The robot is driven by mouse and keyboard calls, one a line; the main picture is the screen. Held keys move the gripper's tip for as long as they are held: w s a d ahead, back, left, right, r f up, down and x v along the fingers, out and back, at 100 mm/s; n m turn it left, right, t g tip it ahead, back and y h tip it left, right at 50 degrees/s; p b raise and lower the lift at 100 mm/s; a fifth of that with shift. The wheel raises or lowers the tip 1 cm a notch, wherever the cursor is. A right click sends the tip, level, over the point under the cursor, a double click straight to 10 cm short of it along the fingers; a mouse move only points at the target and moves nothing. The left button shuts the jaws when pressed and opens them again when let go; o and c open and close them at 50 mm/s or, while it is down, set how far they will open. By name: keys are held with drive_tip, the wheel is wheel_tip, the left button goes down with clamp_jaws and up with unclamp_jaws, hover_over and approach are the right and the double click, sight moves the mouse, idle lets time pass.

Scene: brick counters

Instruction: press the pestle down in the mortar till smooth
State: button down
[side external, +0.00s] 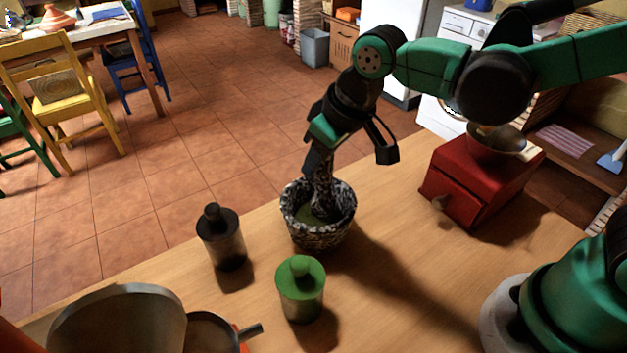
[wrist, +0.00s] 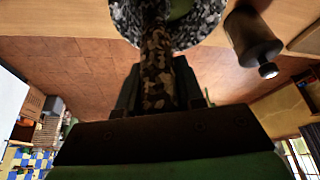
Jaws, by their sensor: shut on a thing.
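A speckled black-and-white stone mortar (side external: 318,235) stands upright on the wooden counter, with something green inside. A speckled pestle (side external: 322,188) stands in it, its lower end down in the green contents. My gripper (side external: 321,160) is above the mortar and shut on the pestle's upper part. In the wrist view the pestle (wrist: 157,65) runs between my gripper's fingers (wrist: 158,88) towards the mortar (wrist: 205,25). The pestle's lowest tip is hidden by the mortar wall and contents, so I cannot tell whether it touches the bottom.
A red grinder (side external: 480,180) stands at the right. Pans (side external: 120,318) are at the front left. The counter (side external: 400,260) between mortar and my base is clear.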

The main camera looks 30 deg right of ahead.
idle(0.4)
drive_tip(key=shift+f, duration=0.9)
drive_tip(key=shift+r, duration=1)
drive_tip(key=shift+a, duration=0.1)
drive_tip(key=shift+w+a, duration=0.2)
drive_tip(key=shift+a, duration=0.3)
drive_tip(key=shift+w+a, duration=0.15)
drive_tip(key=shift+a, duration=0.3)
drive_tip(key=shift+f, duration=0.15)
